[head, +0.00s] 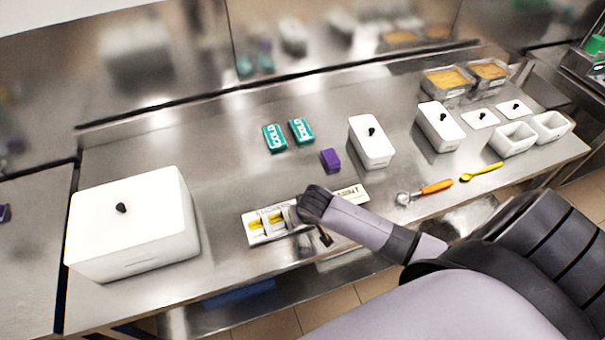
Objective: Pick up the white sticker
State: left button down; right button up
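A white sticker-like strip with dark lettering ending in "INT" (352,192) lies flat near the front edge of the steel counter, partly covered by my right arm. To its left is a white piece with yellow pictures or items on it (256,227). I cannot tell whether the two are one sheet. My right gripper (312,222) comes in from the right and is over or beside these white pieces. Its fingers are small and mostly hidden, so contact and opening are unclear. My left gripper is not in view.
A large white lidded box (135,225) stands at left. Teal packs (275,138), a purple block (330,159) and white lidded containers (371,143) stand behind. An orange-handled scoop (424,192) and yellow spoon (481,172) lie right. Counter is clear behind the large box.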

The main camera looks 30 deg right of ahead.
jog(key=shift+a+f, duration=0.1)
jog(key=shift+a, duration=0.05)
grip_shut()
dwell(0.4)
notch_tip(320, 180, up, 22)
dwell(1.0)
jog(key=shift+r, duration=0.2)
jog(key=shift+r, duration=0.15)
jog(key=shift+r, duration=1.25)
